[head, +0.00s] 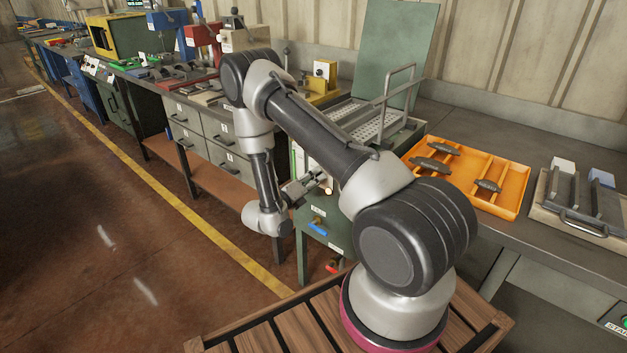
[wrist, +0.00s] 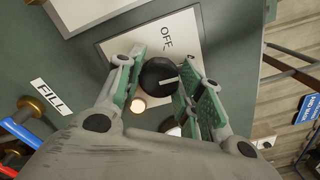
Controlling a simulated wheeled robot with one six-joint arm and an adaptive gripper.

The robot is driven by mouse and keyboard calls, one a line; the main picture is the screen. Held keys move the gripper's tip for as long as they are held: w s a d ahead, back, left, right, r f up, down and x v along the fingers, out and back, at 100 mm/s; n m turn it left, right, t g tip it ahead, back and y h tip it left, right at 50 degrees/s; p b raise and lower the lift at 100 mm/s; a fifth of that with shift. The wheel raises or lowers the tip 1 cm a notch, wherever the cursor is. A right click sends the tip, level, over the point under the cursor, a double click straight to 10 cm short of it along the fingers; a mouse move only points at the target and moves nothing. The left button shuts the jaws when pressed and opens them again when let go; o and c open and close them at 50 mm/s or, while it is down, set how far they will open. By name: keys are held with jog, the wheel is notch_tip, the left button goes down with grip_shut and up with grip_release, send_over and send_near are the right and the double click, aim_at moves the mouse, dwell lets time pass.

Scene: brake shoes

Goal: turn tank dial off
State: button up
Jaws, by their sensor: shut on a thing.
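The black tank dial (wrist: 158,74) shows in the wrist view on a white plate (wrist: 115,45) fixed to a green tank front. An OFF label (wrist: 167,38) is printed on the plate beside the dial. The dial's pale pointer line lies roughly crosswise in the picture, not aimed at the OFF label. My gripper (wrist: 158,88) is shut on the dial, one green-padded finger on each side. In the head view my gripper (head: 318,184) is at the front of the green tank (head: 322,212); the dial cannot be made out there.
A FILL label (wrist: 52,97), brass fittings and blue and red handles are left of the gripper in the wrist view. A small round light (wrist: 138,105) is beside the dial. An orange tray (head: 515,180) of brake shoes stands on the bench at right.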

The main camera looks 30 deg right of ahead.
jog(key=n, duration=0.6)
jog(key=shift+n, duration=0.3)
jog(key=n, duration=0.6)
jog(key=shift+f, duration=0.15)
jog(key=o, duration=1)
jog(key=shift+a, duration=0.15)
jog(key=v, duration=1.1)
jog(key=shift+s+a, duration=0.15)
jog(key=shift+a, duration=0.25)
